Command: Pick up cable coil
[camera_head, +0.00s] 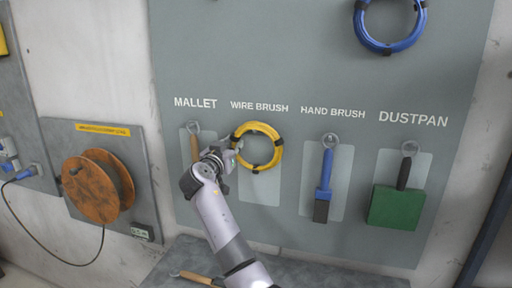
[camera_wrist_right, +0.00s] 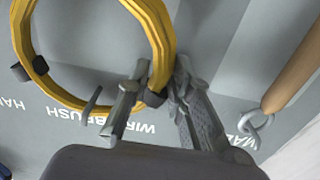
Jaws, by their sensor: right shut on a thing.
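The yellow cable coil (camera_head: 278,150), a ring with black ties, is in front of the pale WIRE BRUSH panel in the head view. My right gripper (camera_head: 233,158) is at the left side of the ring. In the right wrist view the coil (camera_wrist_right: 160,32) passes between the two fingers of the gripper (camera_wrist_right: 160,88), which is shut on it near a black tie. I cannot tell whether the coil still touches its hook. A second coil, blue (camera_head: 387,46), hangs higher on the board at the right. My left gripper is not in view.
The grey tool board (camera_head: 300,70) also holds a mallet (camera_head: 194,147) just left of my gripper, a blue hand brush (camera_head: 325,180) and a green dustpan (camera_head: 397,207). A wooden-handled tool (camera_head: 192,276) lies on the surface below. An orange cable reel (camera_head: 92,188) is at left.

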